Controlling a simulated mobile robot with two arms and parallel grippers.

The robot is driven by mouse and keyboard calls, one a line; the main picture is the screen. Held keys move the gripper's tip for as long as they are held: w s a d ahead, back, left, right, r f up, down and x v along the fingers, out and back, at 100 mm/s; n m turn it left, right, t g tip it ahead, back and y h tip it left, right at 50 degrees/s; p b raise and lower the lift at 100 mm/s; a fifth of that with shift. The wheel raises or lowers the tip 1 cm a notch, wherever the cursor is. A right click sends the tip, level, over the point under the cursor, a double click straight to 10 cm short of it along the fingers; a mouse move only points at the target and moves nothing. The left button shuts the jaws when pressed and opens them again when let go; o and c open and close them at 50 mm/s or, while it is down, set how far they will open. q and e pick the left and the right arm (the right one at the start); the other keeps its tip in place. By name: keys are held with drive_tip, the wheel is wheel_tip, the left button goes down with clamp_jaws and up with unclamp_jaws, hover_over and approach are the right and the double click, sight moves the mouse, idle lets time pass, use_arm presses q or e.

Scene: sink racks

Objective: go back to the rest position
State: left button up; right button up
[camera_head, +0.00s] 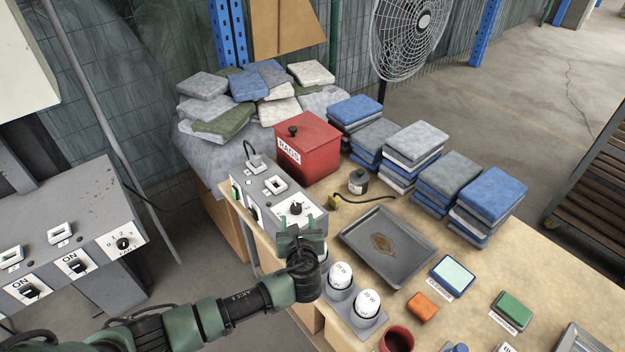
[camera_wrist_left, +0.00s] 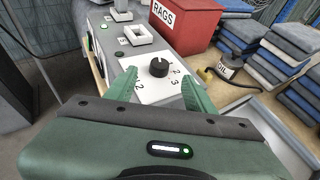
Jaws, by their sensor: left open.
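My left gripper (camera_head: 301,228) reaches in from the lower left over the near end of a grey control box on the table. In the left wrist view, the open green fingers of my left gripper (camera_wrist_left: 168,88) stand on either side of a black rotary knob (camera_wrist_left: 158,67) on a white numbered plate. The knob (camera_head: 295,208) also shows in the head view, just beyond the gripper. Nothing shows held between the fingers. Whether the fingers touch the plate is hard to tell. My right gripper is in neither view.
A red RAGS box (camera_head: 308,150) stands behind the control box (camera_head: 262,190). A grey tray (camera_head: 424,254), white-capped containers (camera_head: 368,303), an orange block (camera_head: 422,307) and a red cup (camera_head: 396,339) lie to the right. Stacks of folded cloths (camera_head: 487,200) line the far edge.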

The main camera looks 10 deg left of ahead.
use_arm(q)
drive_tip(key=s+d+f+n+g+h, duration=0.1)
drive_tip(key=s+f+n+g, duration=0.15)
drive_tip(key=s+n, duration=0.5)
drive_tip(key=s+d+f+n+g+h, duration=0.1)
drive_tip(key=s+n+g, duration=0.2)
drive_tip(key=s+n, duration=0.4)
drive_tip(key=s+a+r+n+g+h, duration=0.1)
drive_tip(key=s+a+r+n+g, duration=0.15)
drive_tip(key=s+n, duration=0.65)
drive_tip(key=s+a+r+n+g+h, duration=0.1)
drive_tip(key=s+a+r+n+h, duration=0.15)
drive_tip(key=s+n, duration=0.65)
drive_tip(key=s+f+m+g+b, duration=0.1)
drive_tip(key=s+f+m+b, duration=0.15)
drive_tip(key=f, duration=2.55)
drive_tip(key=s+a+f+g+y+b, duration=0.1)
drive_tip(key=s+a+f, duration=0.2)
drive_tip(key=s+f, duration=1.4)
drive_tip(key=shift+s+a+f+g, duration=0.2)
drive_tip(key=shift+s+f+g, duration=0.15)
drive_tip(key=shift+f, duration=0.3)
